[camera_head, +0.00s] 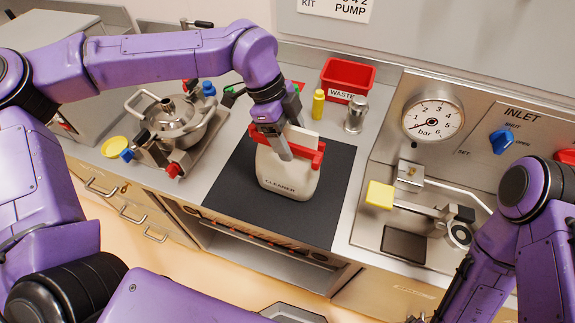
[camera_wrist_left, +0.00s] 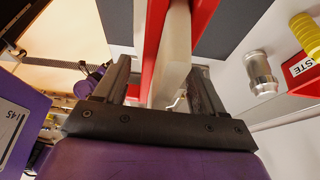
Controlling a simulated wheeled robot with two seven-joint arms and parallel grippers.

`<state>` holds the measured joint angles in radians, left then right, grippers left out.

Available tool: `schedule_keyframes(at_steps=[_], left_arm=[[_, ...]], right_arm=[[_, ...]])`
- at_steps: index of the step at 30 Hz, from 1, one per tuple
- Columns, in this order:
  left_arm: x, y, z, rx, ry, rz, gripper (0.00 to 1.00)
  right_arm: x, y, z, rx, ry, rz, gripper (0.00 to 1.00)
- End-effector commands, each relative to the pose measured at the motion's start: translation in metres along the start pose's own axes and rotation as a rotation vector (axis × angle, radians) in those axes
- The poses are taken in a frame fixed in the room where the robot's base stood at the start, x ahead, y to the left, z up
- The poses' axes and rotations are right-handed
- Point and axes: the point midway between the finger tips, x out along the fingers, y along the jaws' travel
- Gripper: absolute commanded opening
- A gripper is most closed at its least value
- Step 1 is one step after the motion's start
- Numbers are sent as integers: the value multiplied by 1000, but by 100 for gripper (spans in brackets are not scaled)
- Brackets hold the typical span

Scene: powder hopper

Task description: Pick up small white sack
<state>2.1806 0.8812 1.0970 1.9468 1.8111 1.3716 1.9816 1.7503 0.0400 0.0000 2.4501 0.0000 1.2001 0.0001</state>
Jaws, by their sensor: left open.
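The small white sack (camera_head: 287,178), marked CLEANER, stands upright on the black mat (camera_head: 328,198). A red clip or bar (camera_head: 306,148) runs across its top, and a pale flap rises above it. My left gripper (camera_head: 283,147) is at the top of the sack, pointing down. In the left wrist view its open fingers (camera_wrist_left: 163,88) are apart, on either side of the sack's pale top edge (camera_wrist_left: 174,50) and part of the red bar (camera_wrist_left: 150,40). I cannot tell whether either finger touches. My right arm shows at the lower right, but its gripper is out of view.
A metal pot (camera_head: 177,120) stands left of the mat. Behind are a yellow bottle (camera_head: 318,104), a metal cylinder (camera_head: 356,114) and a red WASTE bin (camera_head: 347,78). Right is the inlet panel with a gauge (camera_head: 433,119) and a yellow-ended lever (camera_head: 380,195). The mat's front is clear.

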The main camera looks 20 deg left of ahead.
Motion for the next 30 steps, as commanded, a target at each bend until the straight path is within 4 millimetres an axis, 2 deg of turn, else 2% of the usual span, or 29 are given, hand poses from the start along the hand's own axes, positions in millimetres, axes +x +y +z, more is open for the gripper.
schedule_keyframes(at_steps=[25,26,30], left_arm=[[5,0,2,2,-1,1,70],[5,0,2,2,-1,1,67],[5,0,2,2,-1,1,21]], right_arm=[[3,0,2,0,0,0,84],[3,0,2,0,0,0,84],[3,0,2,0,0,0,84]])
